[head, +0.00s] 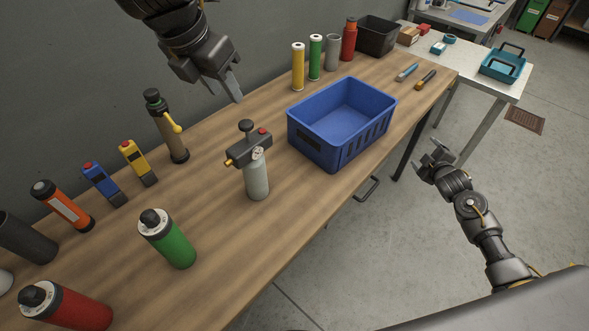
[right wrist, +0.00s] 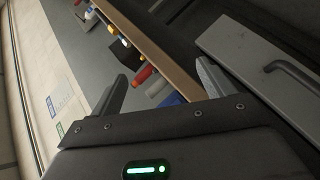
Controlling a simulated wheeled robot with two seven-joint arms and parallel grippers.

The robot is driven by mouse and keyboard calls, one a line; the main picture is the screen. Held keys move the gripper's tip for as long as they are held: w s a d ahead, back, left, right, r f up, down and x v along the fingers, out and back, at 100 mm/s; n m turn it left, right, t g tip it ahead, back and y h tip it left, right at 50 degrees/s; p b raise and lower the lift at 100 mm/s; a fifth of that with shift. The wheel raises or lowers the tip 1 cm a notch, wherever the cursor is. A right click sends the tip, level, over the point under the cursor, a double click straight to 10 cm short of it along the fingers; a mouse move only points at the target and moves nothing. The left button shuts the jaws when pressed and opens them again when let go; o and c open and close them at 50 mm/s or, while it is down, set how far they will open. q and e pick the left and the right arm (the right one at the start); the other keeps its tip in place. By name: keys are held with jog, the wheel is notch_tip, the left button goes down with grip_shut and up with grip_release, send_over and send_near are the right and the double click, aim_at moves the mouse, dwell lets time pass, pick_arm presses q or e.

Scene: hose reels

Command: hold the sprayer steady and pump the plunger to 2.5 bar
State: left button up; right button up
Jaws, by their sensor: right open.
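The sprayer (head: 256,180) stands upright on the wooden bench, with a grey bottle, a dark head and a small round gauge (head: 257,153) on its front. Its plunger (head: 246,128) has a black knob on top; a red button sits beside it and a yellow-tipped nozzle points left. My left gripper (head: 236,92) hangs above and behind the sprayer, apart from it; its finger gap cannot be made out. My right gripper (head: 437,153) is open and empty, out over the floor right of the bench. Its spread fingers show in the right wrist view (right wrist: 162,78).
A blue crate (head: 326,150) stands just right of the sprayer. A green canister (head: 168,238) is at its front left, a brown pump bottle (head: 168,130) behind left. Several coloured cylinders line the back. A drawer handle (head: 367,189) juts from the bench front.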

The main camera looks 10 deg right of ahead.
jog(key=w+a+r+n+t+y, duration=0.1)
jog(key=w+r+t, duration=0.1)
jog(key=r, duration=0.6)
jog(key=w+a+r+n+t, duration=0.1)
jog(key=w+r+n, duration=0.1)
jog(key=r, duration=0.6)
jog(key=w+a+r+t+y, duration=0.1)
jog(key=a+y, duration=0.1)
jog(key=a, duration=0.3)
jog(key=w+a+r+y, duration=0.1)
jog(key=a+r+y, duration=0.15)
jog(key=a, duration=0.25)
jog(key=a+f+n+g+y, duration=0.15)
jog(key=a+y, duration=0.65)
jog(key=a, duration=0.8)
jog(key=g+y, duration=0.7)
jog(key=g, duration=0.1)
send_near(252, 165)
jog(key=w+d+r, duration=0.1)
jog(key=w+d, duration=0.2)
jog(key=w, duration=0.4)
jog(key=s+a+f+g, duration=0.2)
jog(key=s+f, duration=0.1)
jog(key=f, duration=0.1)
jog(key=shift+m, duration=0.25)
jog(key=x, duration=1)
jog(key=shift+a, duration=0.4)
